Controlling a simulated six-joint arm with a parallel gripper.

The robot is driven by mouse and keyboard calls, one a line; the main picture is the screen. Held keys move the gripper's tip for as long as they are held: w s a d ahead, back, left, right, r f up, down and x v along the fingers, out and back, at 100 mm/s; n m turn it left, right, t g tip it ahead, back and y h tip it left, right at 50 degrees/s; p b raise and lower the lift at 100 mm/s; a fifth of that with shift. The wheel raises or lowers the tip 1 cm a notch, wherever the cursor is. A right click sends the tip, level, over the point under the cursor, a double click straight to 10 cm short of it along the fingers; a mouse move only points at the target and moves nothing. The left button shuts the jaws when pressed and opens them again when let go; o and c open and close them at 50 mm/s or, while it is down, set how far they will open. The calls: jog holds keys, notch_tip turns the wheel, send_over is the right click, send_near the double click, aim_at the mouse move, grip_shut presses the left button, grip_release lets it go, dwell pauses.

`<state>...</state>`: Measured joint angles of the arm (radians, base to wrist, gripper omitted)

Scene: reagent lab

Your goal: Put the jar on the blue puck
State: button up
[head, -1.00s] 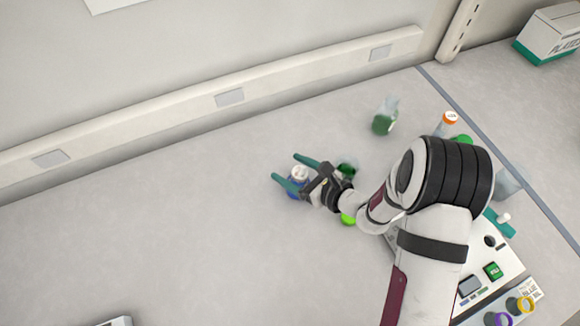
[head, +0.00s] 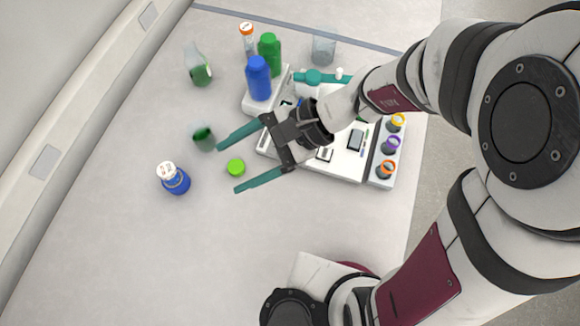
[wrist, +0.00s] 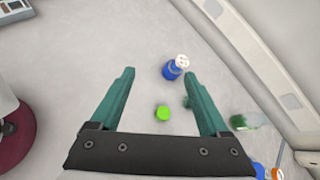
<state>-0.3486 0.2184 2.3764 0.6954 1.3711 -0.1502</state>
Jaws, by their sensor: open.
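The jar (head: 167,170) has a white cap and a blue lower part, and stands upright on the bench. It also shows in the wrist view (wrist: 182,62). I cannot tell whether the blue is the jar's own body or the blue puck under it; no separate blue puck is clear. My gripper (head: 229,168) is open and empty, with teal fingers pointing toward the jar but apart from it. In the wrist view the jar is beyond the fingertips, nearer the right one.
A lime green puck (head: 236,167) lies below the open fingers. Green-filled glassware (head: 203,138) and a flask (head: 199,70) stand near. A rack with blue (head: 258,78) and green (head: 269,54) bottles and a white device (head: 345,160) are beyond. The bench left of the jar is clear.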

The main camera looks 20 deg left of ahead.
jog(key=s+d+r+n+t+h, duration=0.1)
jog(key=d+h, duration=0.3)
jog(key=d, duration=0.6)
jog(key=s+d+r+n+t+h, duration=0.1)
jog(key=d+t+h, duration=0.2)
jog(key=d, duration=0.8)
jog(key=shift+s+d+t+h, duration=0.3)
jog(key=shift+t+h, duration=0.1)
jog(key=shift+t, duration=0.4)
